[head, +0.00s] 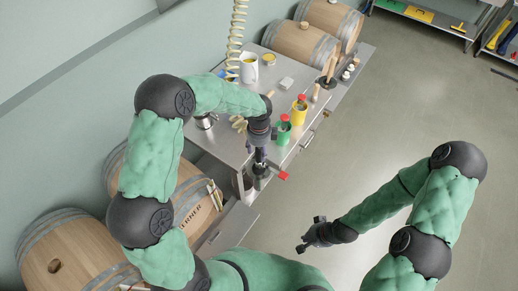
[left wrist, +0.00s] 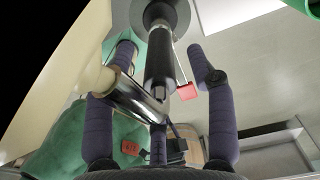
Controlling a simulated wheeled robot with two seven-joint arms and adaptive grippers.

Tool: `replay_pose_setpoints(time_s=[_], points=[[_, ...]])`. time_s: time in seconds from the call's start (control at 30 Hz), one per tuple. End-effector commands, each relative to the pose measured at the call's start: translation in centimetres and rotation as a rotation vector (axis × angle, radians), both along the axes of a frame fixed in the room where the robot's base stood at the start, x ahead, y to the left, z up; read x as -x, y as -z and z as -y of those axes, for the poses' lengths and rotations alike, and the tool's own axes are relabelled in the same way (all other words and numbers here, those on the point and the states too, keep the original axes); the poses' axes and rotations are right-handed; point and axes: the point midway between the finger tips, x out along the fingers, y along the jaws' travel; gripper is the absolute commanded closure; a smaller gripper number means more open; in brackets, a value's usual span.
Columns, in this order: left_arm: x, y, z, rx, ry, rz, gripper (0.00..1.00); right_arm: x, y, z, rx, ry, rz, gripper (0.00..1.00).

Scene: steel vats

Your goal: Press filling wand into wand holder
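My left gripper (head: 261,158) is at the near edge of the steel table, pointing down. A dark and metal piece with a red end, which looks like the filling wand (head: 284,176), shows just below its fingers. In the left wrist view, the wand's black cylinder and metal tube (left wrist: 138,98) lie between the spread fingers of my left gripper (left wrist: 161,62). A gap shows beside the right finger, and I cannot tell whether the fingers grip. I cannot make out the wand holder for certain. My right gripper (head: 309,234) is empty above the floor, its fingers apart.
The steel table (head: 276,92) carries a green container (head: 283,131), a yellow container (head: 298,112) and a white jug (head: 248,68). A coiled hose (head: 237,30) hangs above.

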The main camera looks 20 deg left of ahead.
Motion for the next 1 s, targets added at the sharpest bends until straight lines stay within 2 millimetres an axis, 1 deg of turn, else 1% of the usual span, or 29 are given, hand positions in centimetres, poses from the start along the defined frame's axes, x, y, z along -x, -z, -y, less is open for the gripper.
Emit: replay_pose_setpoints(time_s=[0.17,0.27,0.37,0.7,0.9,1.0], points=[[0.1,-0.1,0.0,-0.001,0.000,-0.002,0.45,0.0,0.0,0.0,0.000,0.000,0.000,1.00],[0.0,-0.8,0.0,0.000,-0.001,0.000,0.45,0.0,0.0,0.0,0.000,0.000,0.000,1.00],[-0.1,-2.3,0.0,0.000,-0.001,0.003,0.45,0.0,0.0,0.0,0.000,0.000,0.000,1.00],[-0.1,-8.9,0.1,0.000,0.000,0.004,0.45,0.0,0.0,0.0,0.000,0.000,0.000,1.00],[-0.1,-11.2,0.0,0.000,-0.001,0.001,0.45,0.0,0.0,0.0,0.000,0.000,0.000,1.00],[0.0,-11.8,0.0,0.000,0.000,0.000,0.45,0.0,0.0,0.0,0.000,0.000,0.000,1.00]])
